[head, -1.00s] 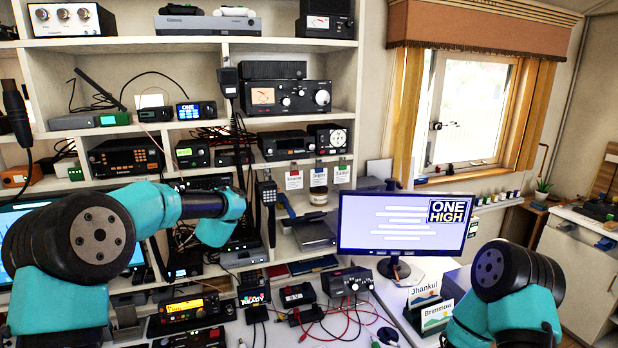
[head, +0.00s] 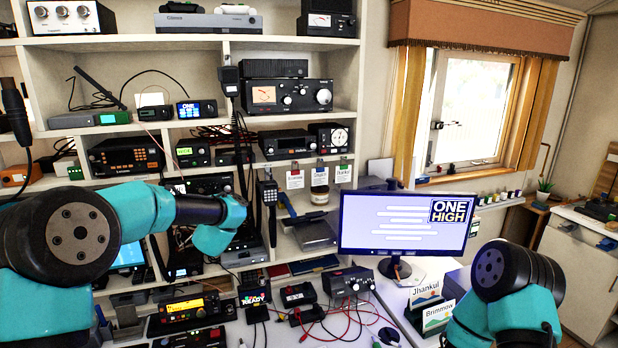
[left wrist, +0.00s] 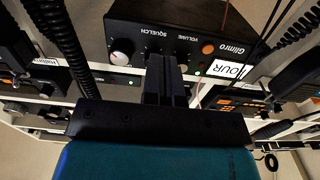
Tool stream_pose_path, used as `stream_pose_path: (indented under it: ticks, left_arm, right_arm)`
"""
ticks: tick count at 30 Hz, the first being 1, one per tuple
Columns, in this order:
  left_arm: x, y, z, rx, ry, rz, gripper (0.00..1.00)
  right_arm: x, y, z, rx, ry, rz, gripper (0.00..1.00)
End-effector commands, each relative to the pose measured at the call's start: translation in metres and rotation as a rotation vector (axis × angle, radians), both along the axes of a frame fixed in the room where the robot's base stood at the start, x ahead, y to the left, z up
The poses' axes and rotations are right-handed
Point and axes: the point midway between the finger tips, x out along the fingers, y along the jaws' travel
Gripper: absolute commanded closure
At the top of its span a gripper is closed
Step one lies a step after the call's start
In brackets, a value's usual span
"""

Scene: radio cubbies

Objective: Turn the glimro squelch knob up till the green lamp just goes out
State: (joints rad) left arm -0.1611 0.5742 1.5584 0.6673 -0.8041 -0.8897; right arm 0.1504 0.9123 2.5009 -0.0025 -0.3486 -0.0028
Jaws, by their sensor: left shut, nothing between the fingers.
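The Glimro radio (left wrist: 245,52) is a dark box at the top of the left wrist view, its front labelled SQUELCH, VOLUME and Glimro. A pale knob (left wrist: 122,48) sits at the left of its front and an orange round part (left wrist: 207,48) at the right. A small green light (left wrist: 202,66) shows near the lower right of the front. My left gripper (left wrist: 165,62) is shut and empty, its fingertips in front of the panel below the SQUELCH and VOLUME labels. They hide part of it; whether they touch it I cannot tell. My right gripper is out of view.
Black coiled cords (left wrist: 62,35) hang left of the radio in the left wrist view. Shelves full of radios surround my left arm in the head view. A monitor (head: 405,223) stands to the right, and red and black leads (head: 345,322) lie on the desk.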

Motion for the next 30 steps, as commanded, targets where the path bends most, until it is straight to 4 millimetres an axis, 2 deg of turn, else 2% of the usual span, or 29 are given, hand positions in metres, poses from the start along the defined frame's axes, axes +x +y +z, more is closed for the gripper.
stream_pose_path:
  ticks: [8,17,22,30]
  left_arm:
    - [-0.022,-0.008,0.0,-0.001,0.001,-0.001,1.0]
    - [-0.023,-0.009,0.001,-0.002,-0.001,-0.001,1.0]
    - [-0.03,-0.02,0.003,-0.001,0.001,-0.003,1.0]
    - [-0.029,-0.019,0.003,-0.001,0.001,-0.002,1.0]
  right_arm:
    - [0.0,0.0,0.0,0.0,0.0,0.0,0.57]
    - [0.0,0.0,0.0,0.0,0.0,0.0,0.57]
    - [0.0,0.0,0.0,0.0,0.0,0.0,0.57]
    - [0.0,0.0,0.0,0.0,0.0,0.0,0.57]
